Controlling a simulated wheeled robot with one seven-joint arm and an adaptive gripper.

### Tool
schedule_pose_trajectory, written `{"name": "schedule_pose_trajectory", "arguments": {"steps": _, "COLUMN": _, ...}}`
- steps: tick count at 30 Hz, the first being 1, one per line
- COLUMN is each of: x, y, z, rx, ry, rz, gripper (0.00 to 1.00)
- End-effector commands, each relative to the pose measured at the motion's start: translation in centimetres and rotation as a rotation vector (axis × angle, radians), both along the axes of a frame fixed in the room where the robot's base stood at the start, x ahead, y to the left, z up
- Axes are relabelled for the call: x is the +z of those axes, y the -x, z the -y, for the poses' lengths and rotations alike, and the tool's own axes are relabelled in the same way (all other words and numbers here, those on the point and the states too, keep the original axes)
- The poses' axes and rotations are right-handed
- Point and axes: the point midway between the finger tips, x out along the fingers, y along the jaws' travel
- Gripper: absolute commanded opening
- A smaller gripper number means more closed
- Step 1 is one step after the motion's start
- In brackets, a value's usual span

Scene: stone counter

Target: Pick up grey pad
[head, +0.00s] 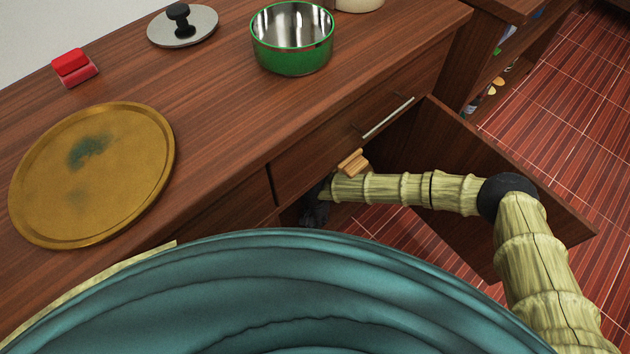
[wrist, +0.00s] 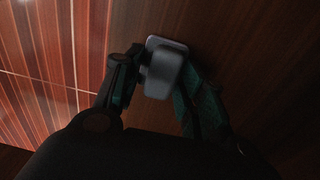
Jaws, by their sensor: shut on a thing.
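The grey pad (wrist: 167,67) is a small rounded grey block, seen in the wrist view between the two dark fingers of my gripper (wrist: 158,82). The fingers are shut on it, one on each side. A dark wooden surface lies close behind it; I cannot tell whether the pad touches it. In the head view my gripper (head: 314,212) is a dark shape at the cabinet opening below the counter, partly in shadow. The pad cannot be made out there.
An open cabinet door (head: 490,165) stands out beside my arm. The counter holds a round golden tray (head: 130,150), red block (head: 72,64), lid (head: 205,28) and green pot (head: 292,60).

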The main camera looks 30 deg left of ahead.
Motion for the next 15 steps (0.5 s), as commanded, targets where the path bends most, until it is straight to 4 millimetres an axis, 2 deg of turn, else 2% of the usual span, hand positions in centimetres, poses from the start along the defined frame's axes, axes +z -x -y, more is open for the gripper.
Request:
{"name": "schedule_pose_trajectory", "arguments": {"steps": 6, "x": 3.4, "y": -0.1, "z": -0.1, "rx": 0.002, "ry": 0.0, "rz": 0.002, "gripper": 0.19}}
{"name": "schedule_pose_trajectory", "arguments": {"steps": 15, "x": 3.1, "y": 2.6, "z": 6.7, "rx": 0.001, "ry": 0.003, "rz": 0.0, "gripper": 0.19}}
